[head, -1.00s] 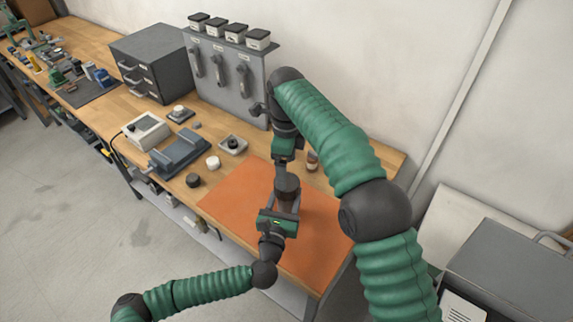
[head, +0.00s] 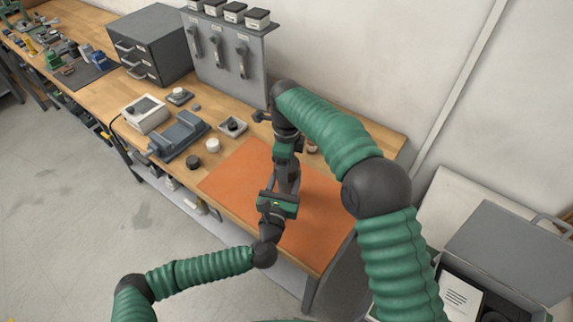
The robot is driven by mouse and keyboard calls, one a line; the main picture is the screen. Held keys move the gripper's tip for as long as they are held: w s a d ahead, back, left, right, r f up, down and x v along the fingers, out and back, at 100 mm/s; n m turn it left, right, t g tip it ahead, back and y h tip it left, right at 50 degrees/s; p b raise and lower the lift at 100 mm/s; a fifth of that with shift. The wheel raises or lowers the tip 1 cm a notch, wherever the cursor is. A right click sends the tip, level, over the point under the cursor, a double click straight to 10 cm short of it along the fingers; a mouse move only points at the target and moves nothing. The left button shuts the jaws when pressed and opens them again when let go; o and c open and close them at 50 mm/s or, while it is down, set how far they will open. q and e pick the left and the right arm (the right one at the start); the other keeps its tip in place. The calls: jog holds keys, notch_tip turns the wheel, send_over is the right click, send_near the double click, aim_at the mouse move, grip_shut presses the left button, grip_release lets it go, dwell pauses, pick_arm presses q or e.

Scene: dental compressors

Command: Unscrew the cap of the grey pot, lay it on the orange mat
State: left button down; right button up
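The grey pot (head: 288,180) stands over the orange mat (head: 320,225), mostly hidden between my two grippers. Its dark cap, clear in the earlier frame, is now covered by my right gripper. My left gripper (head: 280,189) reaches in from the front, with its fingers at the pot's sides, and appears shut on its body. My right gripper (head: 286,163) points down from above at the pot's top. Its fingertips are too small and overlapped to tell whether they grip the cap. The visible part of the mat is bare.
Left of the mat lie a white round piece (head: 212,145), a black knob (head: 192,161) and a small tray (head: 233,127). A grey cradle (head: 182,136) and a white box (head: 146,114) stand further left. A brown bottle (head: 312,148) is partly hidden behind my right arm.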

jog(key=c, duration=0.7)
jog(key=n, duration=0.5)
jog(key=shift+r, duration=0.1)
jog(key=shift+c, duration=0.2)
jog(key=n, duration=0.6)
jog(key=shift+w+d, duration=0.1)
jog(key=n, duration=1.6)
jog(key=shift+r, duration=0.1)
pick_arm(q)
jog(key=shift+d, duration=0.1)
pick_arm(e)
jog(key=n, duration=0.6)
jog(key=shift+n, duration=0.3)
jog(key=n, duration=0.9)
